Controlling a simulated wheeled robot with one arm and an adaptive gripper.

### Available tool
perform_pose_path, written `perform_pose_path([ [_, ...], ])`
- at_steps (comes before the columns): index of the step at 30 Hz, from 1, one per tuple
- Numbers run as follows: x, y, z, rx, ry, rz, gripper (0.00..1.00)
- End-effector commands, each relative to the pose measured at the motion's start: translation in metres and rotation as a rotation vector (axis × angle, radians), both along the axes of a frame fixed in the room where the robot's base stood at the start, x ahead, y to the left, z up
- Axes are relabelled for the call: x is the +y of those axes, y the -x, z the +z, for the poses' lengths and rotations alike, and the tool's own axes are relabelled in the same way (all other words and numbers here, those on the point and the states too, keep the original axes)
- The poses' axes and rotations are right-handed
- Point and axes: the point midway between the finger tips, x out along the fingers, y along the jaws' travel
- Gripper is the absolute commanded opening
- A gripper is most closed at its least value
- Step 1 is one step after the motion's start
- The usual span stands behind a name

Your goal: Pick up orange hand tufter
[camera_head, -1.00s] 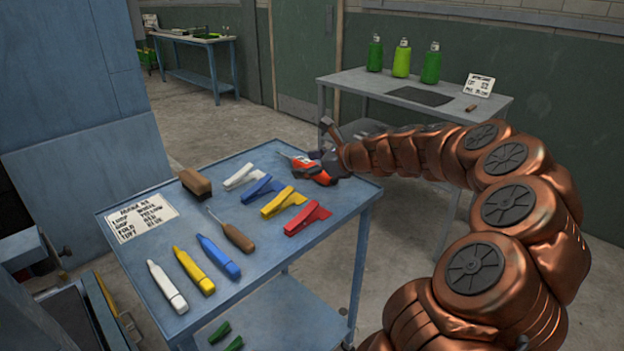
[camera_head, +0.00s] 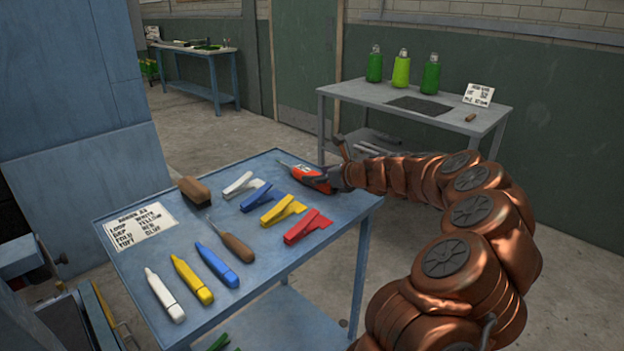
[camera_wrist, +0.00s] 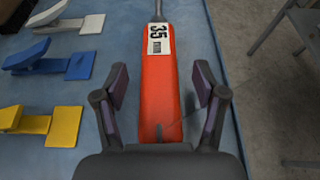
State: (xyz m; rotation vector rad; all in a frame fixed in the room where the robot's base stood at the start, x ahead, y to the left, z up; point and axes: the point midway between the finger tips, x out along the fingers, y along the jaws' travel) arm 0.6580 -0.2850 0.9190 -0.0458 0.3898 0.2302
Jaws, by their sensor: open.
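The orange hand tufter (camera_head: 311,177) lies near the far right corner of the blue table (camera_head: 331,271). It has a thin metal shaft at its far end. In the wrist view the tufter (camera_wrist: 161,85) runs up the middle of the picture, with a white label marked 35. My gripper (camera_wrist: 160,88) is open, with one dark finger on each side of the orange body and a gap on both sides. In the head view my gripper (camera_head: 335,177) sits at the near end of the tufter, and its fingers are hard to make out there.
White (camera_head: 243,186), blue (camera_head: 262,194), yellow (camera_head: 283,210) and red (camera_head: 307,227) clips lie left of and in front of the tufter. A brush (camera_head: 194,190), an awl (camera_head: 235,247), markers and a sign (camera_head: 141,227) lie further left. A grey table (camera_head: 416,104) with green bottles stands behind.

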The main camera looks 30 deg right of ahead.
Motion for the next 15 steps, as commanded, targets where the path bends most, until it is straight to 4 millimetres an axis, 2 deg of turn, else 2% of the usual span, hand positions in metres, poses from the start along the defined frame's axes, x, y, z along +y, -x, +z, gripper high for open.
perform_pose_path([
  [6, 0.0035, -0.0127, -0.0063, 0.001, -0.001, 0.001, 0.71],
  [14, 0.0039, -0.0135, -0.0063, 0.001, 0.0, 0.001, 0.71],
  [15, 0.0039, -0.0134, -0.0064, 0.001, 0.0, 0.001, 0.67],
])
